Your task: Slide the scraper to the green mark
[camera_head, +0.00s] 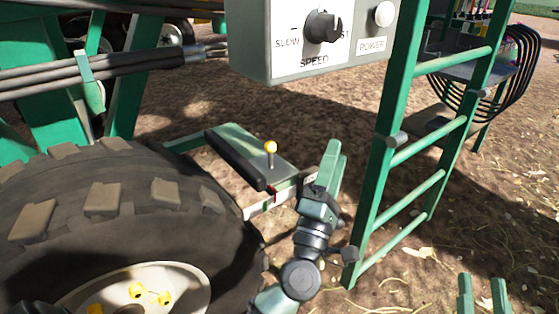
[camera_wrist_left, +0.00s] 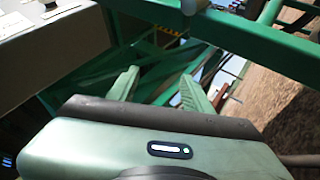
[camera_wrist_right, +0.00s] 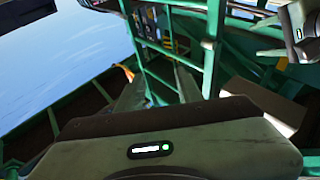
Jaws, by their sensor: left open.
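The scraper appears to be the flat green plate (camera_head: 254,146) with a black bar along its left edge, low beside the big tyre.
A large tyre (camera_head: 110,205) fills the left. A grey control box (camera_head: 300,60) with a SPEED knob (camera_head: 322,26) hangs above. A green ladder (camera_head: 385,145) stands right of my left gripper. Open dirt ground (camera_head: 500,200) lies to the right.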

